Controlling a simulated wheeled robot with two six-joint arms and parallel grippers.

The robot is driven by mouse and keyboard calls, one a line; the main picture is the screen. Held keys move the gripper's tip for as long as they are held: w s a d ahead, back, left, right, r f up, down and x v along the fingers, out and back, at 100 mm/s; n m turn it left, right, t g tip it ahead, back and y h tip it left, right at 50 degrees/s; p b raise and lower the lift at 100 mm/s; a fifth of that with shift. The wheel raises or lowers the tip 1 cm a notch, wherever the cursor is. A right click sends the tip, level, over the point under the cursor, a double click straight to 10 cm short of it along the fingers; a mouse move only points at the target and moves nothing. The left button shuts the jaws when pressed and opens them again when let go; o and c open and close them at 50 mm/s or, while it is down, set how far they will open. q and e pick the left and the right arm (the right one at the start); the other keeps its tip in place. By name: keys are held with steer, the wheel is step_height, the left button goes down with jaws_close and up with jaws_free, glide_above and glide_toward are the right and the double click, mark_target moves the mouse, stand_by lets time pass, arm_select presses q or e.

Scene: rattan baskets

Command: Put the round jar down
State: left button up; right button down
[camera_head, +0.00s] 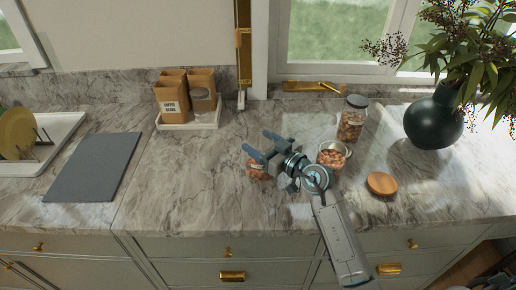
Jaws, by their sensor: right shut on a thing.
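My right gripper (263,152) is over the middle of the marble counter, its arm coming in from the lower right. It is shut on the round jar (257,171), a small glass jar with orange-brown contents. The gripper covers the top of the jar. The jar is at or just above the counter; I cannot tell whether it touches. My left gripper is not in view.
An open glass jar of nuts (333,156) stands right of my gripper, a taller lidded jar (351,119) behind it. A wooden lid (381,184) lies at right near a dark vase (433,122). A canister tray (190,123) and grey board (94,168) are left. Counter left of the gripper is clear.

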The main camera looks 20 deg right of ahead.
steer(key=shift+w, duration=0.8)
steer(key=shift+w+f, duration=0.2)
steer(key=shift+f, duration=0.75)
steer(key=shift+w+f, duration=0.2)
steer(key=shift+f, duration=0.7)
steer(key=shift+c, duration=1.3)
jaws_free()
steer(key=shift+f, duration=0.1)
steer(key=b+v, duration=0.1)
steer(key=v, duration=1.1)
